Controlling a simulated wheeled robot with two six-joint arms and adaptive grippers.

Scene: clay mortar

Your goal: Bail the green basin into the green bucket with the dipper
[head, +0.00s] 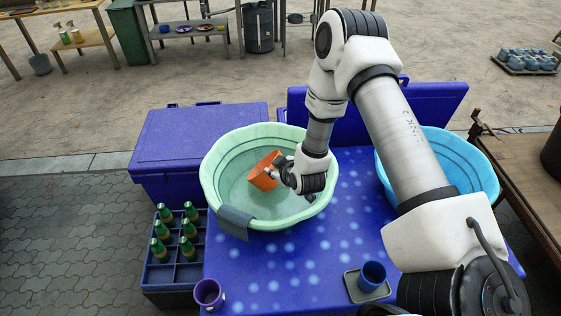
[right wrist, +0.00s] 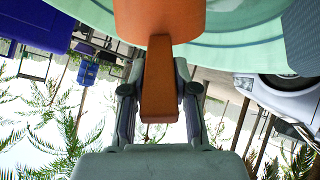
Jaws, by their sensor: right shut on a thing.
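The pale green basin (head: 215,190) stands on the blue-topped table and holds water. My right gripper (head: 282,170) is above the basin, shut on the handle of the orange dipper (head: 262,174). In the right wrist view the handle of the dipper (right wrist: 158,85) sits between the two fingers, with its cup toward the basin (right wrist: 235,35). The dipper is tilted inside the basin's outline; I cannot tell whether it touches the water. I cannot make out a green bucket on the table. My left gripper is not in view.
A grey cloth (head: 236,222) hangs over the basin's front rim. A blue basin (head: 470,165) stands at right, partly behind my arm. A bottle crate (head: 172,272), a purple cup (head: 208,293) and a blue cup (head: 372,275) are in front. A dark green bin (head: 127,32) stands far back.

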